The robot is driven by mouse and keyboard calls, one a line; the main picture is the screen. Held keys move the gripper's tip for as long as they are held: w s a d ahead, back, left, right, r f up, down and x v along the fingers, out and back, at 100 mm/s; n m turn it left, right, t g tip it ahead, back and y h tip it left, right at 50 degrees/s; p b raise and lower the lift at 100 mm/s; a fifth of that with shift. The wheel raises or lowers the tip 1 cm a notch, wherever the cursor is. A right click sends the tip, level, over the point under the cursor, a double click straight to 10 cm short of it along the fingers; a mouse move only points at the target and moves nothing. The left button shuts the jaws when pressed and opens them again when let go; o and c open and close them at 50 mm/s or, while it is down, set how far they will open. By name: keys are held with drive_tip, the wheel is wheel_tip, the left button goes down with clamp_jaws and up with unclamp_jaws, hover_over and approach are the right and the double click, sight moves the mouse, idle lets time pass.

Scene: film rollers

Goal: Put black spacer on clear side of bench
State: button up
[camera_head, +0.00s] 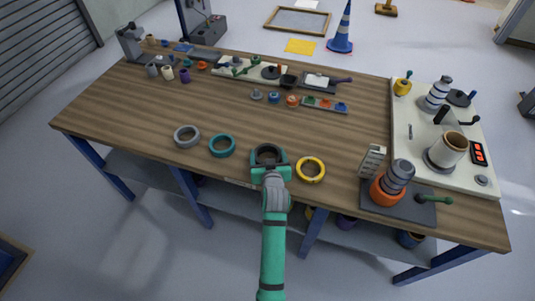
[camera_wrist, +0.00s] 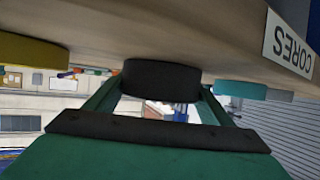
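The black spacer (camera_head: 268,153) is a dark ring near the bench's front edge, between the teal ring and the yellow ring. It also shows in the wrist view (camera_wrist: 162,78), where it appears against the wooden surface. My gripper (camera_head: 269,158) is at the spacer, with one green finger on each side of it. In the wrist view my gripper's fingers (camera_wrist: 160,95) come right up to the spacer's sides, with little or no visible gap. I cannot tell whether they press on it. The wooden bench (camera_head: 120,105) has bare surface at its left and in its middle.
A grey ring (camera_head: 187,136), a teal ring (camera_head: 222,145) and a yellow ring (camera_head: 311,169) lie along the front. A stand with an orange-based roller stack (camera_head: 389,186) and a white panel (camera_head: 415,150) fill the right. Tools and small parts line the back.

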drive_tip(key=o, duration=0.4)
drive_tip(key=shift+s+r, duration=0.1)
drive_tip(key=v, duration=1.1)
drive_tip(key=shift+s+r, duration=0.2)
drive_tip(key=shift+s, duration=0.15)
drive_tip(key=s+f+h, duration=0.1)
drive_tip(key=s+f, duration=0.2)
drive_tip(key=s, duration=0.6)
drive_tip(key=s+f, duration=0.3)
drive_tip(key=s, duration=0.6)
drive_tip(key=shift+m+t, duration=0.4)
drive_tip(key=shift+t, duration=0.5)
drive_tip(key=v, duration=0.6)
drive_tip(key=a+v, duration=0.1)
drive_tip(key=v, duration=0.6)
drive_tip(key=a+r+v, duration=0.1)
drive_tip(key=v, duration=0.6)
